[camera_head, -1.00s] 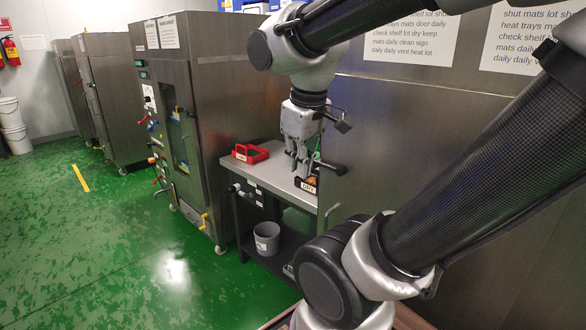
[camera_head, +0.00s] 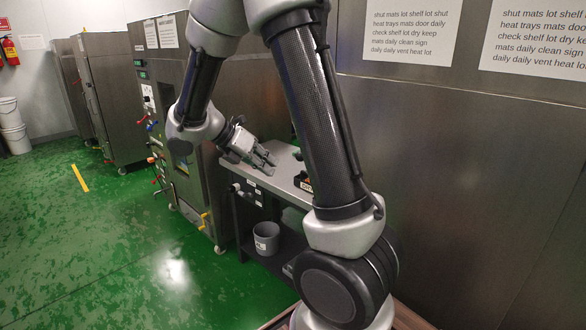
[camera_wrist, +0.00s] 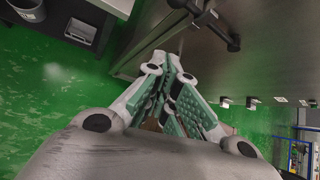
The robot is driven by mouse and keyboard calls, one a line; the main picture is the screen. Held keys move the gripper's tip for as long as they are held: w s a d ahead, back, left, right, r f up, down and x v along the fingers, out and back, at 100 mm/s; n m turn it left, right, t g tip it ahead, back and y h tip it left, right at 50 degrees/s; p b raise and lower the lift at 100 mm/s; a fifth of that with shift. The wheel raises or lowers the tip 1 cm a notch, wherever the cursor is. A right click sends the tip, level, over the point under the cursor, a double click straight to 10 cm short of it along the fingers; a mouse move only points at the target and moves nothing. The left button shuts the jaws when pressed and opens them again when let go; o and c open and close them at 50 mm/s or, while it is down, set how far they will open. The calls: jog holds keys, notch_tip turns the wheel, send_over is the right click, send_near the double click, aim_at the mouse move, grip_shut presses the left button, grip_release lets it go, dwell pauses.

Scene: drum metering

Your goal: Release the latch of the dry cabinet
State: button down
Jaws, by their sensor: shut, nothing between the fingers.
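A steel cabinet (camera_head: 240,100) with a narrow window and papers on top stands left of the bench; I cannot read which cabinet is the dry one. Its front carries small coloured levers (camera_head: 152,124) and a yellow part (camera_head: 204,221) low down; I cannot tell which is the latch. My gripper (camera_head: 270,167) is shut and empty, above the bench near the cabinet's right side. In the wrist view my gripper (camera_wrist: 172,62) has its green-padded fingers together, apart from a black handle-like bar (camera_wrist: 208,18) beside a steel panel. My arm hides part of the cabinet front.
A bench (camera_head: 285,160) holds a small dark labelled bin (camera_head: 304,182), partly behind my arm. A grey bucket (camera_head: 266,238) stands on its lower shelf. A large steel wall with notices (camera_head: 410,30) is at right. Green floor (camera_head: 90,260) is open at left.

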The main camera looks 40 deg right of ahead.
jog(key=x, duration=1)
jog(key=shift+w+d+r, duration=0.25)
jog(key=shift+d+r, duration=0.05)
jog(key=shift+r, duration=0.25)
jog(key=shift+w+d+r, duration=0.3)
jog(key=shift+r, duration=0.25)
jog(key=shift+w+d+r, duration=0.25)
jog(key=shift+d+r, duration=0.05)
jog(key=shift+r, duration=0.25)
